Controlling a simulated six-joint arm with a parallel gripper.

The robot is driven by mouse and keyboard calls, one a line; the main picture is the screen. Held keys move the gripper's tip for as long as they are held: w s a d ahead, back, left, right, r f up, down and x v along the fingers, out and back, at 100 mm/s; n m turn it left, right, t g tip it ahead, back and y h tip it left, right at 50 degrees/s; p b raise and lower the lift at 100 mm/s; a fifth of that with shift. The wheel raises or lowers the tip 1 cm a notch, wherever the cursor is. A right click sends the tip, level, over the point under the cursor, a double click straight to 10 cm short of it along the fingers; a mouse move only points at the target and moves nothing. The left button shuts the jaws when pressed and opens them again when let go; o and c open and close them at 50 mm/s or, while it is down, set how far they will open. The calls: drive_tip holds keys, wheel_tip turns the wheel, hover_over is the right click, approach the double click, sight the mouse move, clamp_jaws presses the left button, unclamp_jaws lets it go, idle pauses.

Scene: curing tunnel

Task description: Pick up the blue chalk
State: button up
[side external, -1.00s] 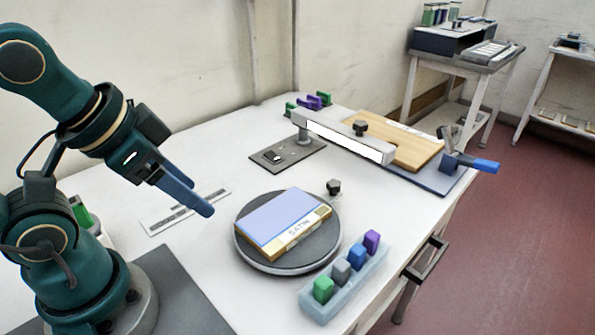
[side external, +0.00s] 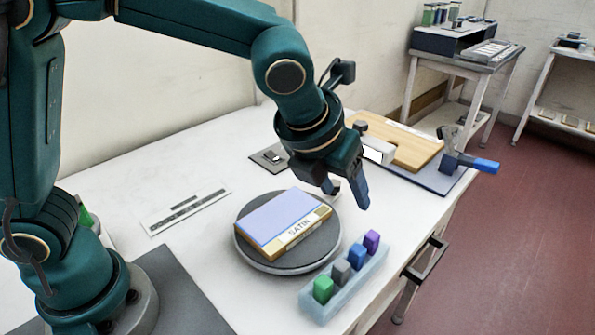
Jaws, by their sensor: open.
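The blue chalk (side external: 357,257) stands in a pale blue holder (side external: 322,308) at the table's front right. It is between a grey chalk (side external: 341,271) and a purple chalk (side external: 372,241); a green chalk (side external: 323,289) stands at the near end. My gripper (side external: 346,196) is open and empty, pointing down. It is above and behind the holder, apart from the blue chalk. The lower part of the blue chalk is hidden inside the holder.
A round dark turntable (side external: 247,258) carries a block (side external: 285,222) marked SATIN, left of the holder. Behind my gripper are a wooden board (side external: 415,150) and a blue-handled clamp (side external: 472,163). A ruler strip (side external: 185,207) lies flat at left. A drawer handle (side external: 426,259) juts from the table front.

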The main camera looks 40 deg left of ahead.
sight(357, 249)
drive_tip(key=shift+m+g, duration=0.6)
drive_tip(key=shift+m, duration=0.2)
drive_tip(key=d+f, duration=0.1)
drive_tip(key=s+d+f, duration=0.1)
drive_tip(key=f, duration=0.1)
drive_tip(key=d+f, duration=0.1)
drive_tip(key=f, duration=0.1)
drive_tip(key=shift+s+d+f, duration=0.25)
drive_tip(key=shift+d, duration=0.1)
drive_tip(key=shift+x, duration=2.25)
drive_tip(key=shift+r, duration=0.1)
clamp_jaws()
